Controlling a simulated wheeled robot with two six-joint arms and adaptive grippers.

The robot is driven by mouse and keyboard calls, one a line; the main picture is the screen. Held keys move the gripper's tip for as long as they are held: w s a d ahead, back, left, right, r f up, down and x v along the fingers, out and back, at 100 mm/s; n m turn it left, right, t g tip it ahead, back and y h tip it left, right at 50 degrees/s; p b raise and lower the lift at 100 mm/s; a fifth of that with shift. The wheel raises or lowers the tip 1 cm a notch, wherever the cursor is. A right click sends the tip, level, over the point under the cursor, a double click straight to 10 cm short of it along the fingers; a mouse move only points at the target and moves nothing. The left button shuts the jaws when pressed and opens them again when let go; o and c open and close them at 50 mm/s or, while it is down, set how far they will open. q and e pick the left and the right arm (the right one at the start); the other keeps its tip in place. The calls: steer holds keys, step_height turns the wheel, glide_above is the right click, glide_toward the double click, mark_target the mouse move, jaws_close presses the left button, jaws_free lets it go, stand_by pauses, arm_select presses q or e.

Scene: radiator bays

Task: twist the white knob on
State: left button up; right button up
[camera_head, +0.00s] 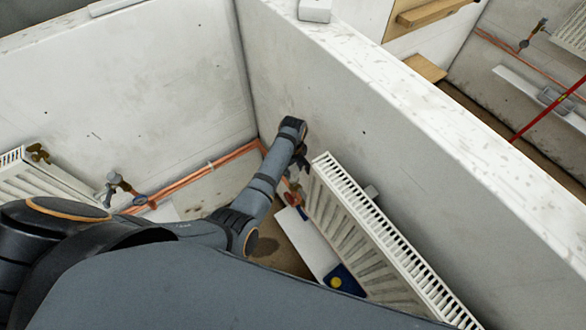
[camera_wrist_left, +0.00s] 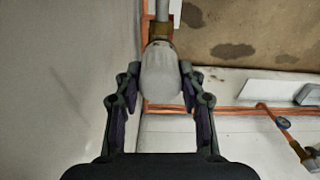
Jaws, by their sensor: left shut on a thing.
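The white knob (camera_wrist_left: 160,75) sits in the middle of the left wrist view, in line with a brass valve fitting (camera_wrist_left: 161,31) and a pipe beyond it. My left gripper (camera_wrist_left: 160,88) is shut on the knob, with one dark finger on each side of it. I cannot make out the knob there. My right gripper is in neither view.
Copper pipes (camera_head: 200,173) run along the wall foot. A low partition wall (camera_head: 400,120) stands right behind the radiator. Another radiator (camera_head: 40,180) and a brass valve (camera_head: 118,186) are at left.

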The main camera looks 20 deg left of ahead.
arm_select(q)
steer(key=shift+s+f, duration=0.1)
steer(key=shift+f, duration=0.1)
steer(key=m, duration=0.5)
steer(key=shift+s, duration=0.1)
steer(key=m, duration=0.7)
steer(key=shift+f, duration=0.15)
steer(key=o, duration=1.3)
steer(key=shift+a, duration=0.1)
steer(key=shift+o, duration=0.3)
steer(key=o, duration=0.7)
steer(key=shift+w+r, duration=0.2)
steer(key=shift+c, duration=0.2)
steer(key=shift+r, duration=0.1)
